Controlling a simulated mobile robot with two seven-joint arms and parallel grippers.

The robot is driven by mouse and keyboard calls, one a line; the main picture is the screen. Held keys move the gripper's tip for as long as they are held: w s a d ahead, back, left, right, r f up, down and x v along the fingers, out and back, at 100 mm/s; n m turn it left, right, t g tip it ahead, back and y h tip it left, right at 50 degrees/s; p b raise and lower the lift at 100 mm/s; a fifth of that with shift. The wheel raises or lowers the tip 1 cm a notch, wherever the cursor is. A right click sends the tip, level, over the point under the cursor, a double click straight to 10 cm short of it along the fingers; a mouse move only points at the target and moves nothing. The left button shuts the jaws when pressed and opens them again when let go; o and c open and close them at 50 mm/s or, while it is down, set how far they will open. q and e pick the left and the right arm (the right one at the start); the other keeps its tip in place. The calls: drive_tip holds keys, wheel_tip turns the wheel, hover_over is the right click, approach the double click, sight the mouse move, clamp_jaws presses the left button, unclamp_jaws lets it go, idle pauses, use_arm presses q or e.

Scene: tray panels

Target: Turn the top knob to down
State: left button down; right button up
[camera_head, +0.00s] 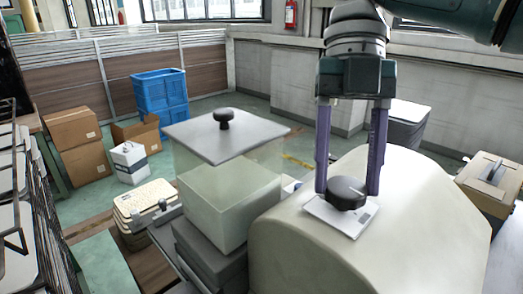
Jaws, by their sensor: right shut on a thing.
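The top knob (345,194) is a dark round dial on a small white plate (343,218). The plate sits on top of a rounded cream housing (410,235) at the right. My right gripper (347,190) comes down from above, with one purple finger on each side of the knob, and is shut on it. The knob sits at the plate. Which way its pointer faces is too small to tell for sure. My left gripper is not in view.
Left of the housing stands a clear box (228,205) under a grey lid (205,137) with a black handle knob (223,118). Blue crates (160,92) and cardboard boxes (80,140) stand behind.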

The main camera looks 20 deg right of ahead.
drive_tip(key=shift+f+n, duration=0.1)
drive_tip(key=shift+n, duration=0.5)
drive_tip(key=shift+w+h, duration=0.1)
drive_tip(key=shift+h, duration=0.2)
drive_tip(key=o, duration=1.4)
drive_tip(key=p+v, duration=0.2)
drive_tip(key=v, duration=0.8)
